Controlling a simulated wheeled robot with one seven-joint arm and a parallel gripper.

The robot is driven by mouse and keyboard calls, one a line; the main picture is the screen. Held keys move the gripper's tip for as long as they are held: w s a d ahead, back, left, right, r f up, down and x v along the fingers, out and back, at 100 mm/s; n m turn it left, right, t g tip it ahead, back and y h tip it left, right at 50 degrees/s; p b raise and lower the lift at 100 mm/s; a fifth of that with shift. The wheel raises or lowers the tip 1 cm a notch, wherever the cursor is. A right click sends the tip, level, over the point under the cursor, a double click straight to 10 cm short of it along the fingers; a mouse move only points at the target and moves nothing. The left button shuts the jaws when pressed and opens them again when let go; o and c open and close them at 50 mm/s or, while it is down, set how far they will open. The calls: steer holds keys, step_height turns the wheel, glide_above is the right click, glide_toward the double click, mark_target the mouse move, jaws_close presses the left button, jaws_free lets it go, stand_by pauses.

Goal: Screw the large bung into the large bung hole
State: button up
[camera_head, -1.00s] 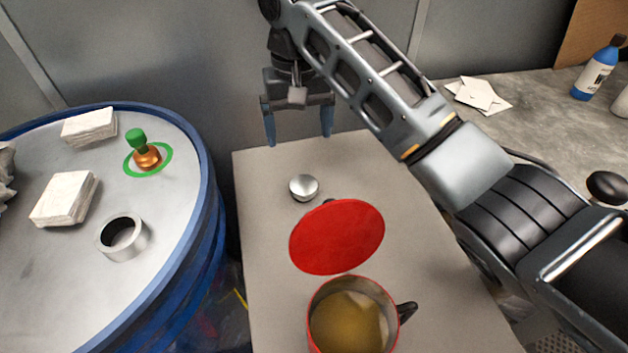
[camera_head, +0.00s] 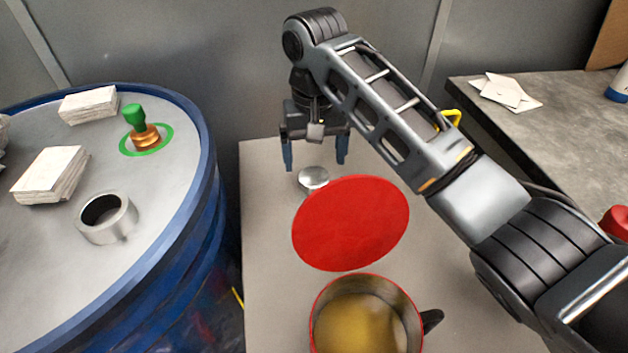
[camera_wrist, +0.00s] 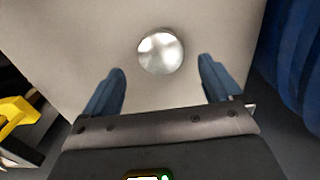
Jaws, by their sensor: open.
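A shiny silver round piece (camera_head: 313,178), which looks like the large bung, sits on the grey table. It also shows in the wrist view (camera_wrist: 160,51), centred just ahead of the fingertips. My gripper (camera_head: 315,165) is open and empty, with its blue fingers on either side of the piece in the head view and apart from it in the wrist view (camera_wrist: 161,68). On the blue drum's top (camera_head: 150,205), a raised silver collar with a dark opening (camera_head: 124,226) looks like the large bung hole. Its inside is mostly hidden in shadow.
A brass fitting with a green cap (camera_head: 135,116) stands in a green ring on the drum, near two white stacks (camera_head: 50,174). A red disc (camera_head: 350,225) and a red-rimmed pot (camera_head: 420,318) are in front of the silver piece. A wall stands behind the table.

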mark_target(314, 176)
step_height(314, 176, down, 4)
steer(key=shift+s+f, duration=0.1)
steer(key=shift+f, duration=0.05)
steer(key=c, duration=1.2)
steer(key=shift+o, duration=0.2)
steer(key=shift+r, duration=0.2)
